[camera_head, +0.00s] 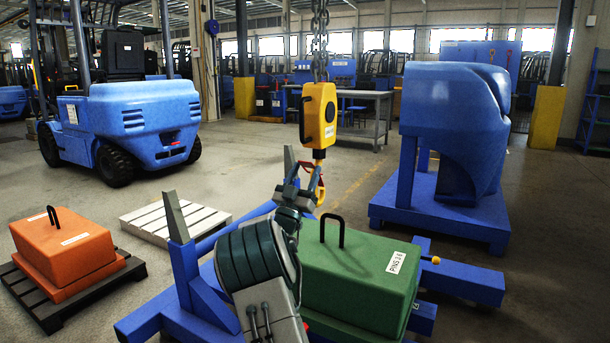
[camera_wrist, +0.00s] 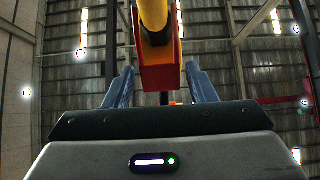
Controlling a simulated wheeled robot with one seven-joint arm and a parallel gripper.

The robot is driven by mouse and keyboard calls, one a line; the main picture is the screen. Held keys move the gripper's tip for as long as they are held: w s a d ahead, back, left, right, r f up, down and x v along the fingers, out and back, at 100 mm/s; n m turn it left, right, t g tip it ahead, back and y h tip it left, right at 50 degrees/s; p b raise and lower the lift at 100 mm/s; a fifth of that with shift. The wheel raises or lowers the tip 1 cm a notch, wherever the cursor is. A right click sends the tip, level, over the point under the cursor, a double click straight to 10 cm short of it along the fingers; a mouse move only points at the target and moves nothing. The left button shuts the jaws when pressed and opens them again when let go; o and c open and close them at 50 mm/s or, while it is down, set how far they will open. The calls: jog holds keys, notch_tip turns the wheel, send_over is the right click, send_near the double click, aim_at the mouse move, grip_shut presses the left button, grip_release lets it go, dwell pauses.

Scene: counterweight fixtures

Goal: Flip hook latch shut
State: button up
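A yellow hook block (camera_head: 320,115) hangs on a chain in the middle of the head view. Its yellow hook (camera_head: 321,193) hangs below, with a small red latch (camera_head: 311,172) near its throat. The latch's exact angle is too small to read. My gripper (camera_head: 298,182) is just left of the hook, at about its height. In the wrist view my gripper (camera_wrist: 160,78) has its two fingers apart. The yellow hook (camera_wrist: 153,14) and a red part (camera_wrist: 160,65), probably the latch, show between and beyond them. I cannot tell whether a finger touches it.
A green weight (camera_head: 355,275) labelled PINS stands below the hook on a blue frame (camera_head: 185,265) with upright posts. An orange weight (camera_head: 65,250) lies on a dark pallet at left, beside a pale pallet (camera_head: 175,220). A forklift (camera_head: 135,120) and a large blue counterweight (camera_head: 455,130) stand behind.

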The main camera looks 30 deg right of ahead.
jog(key=shift+o, duration=0.5)
jog(key=p+v, duration=0.2)
jog(key=v, duration=1.1)
jog(key=shift+a+f, duration=0.25)
jog(key=shift+a, duration=0.05)
jog(key=shift+s+r, duration=0.1)
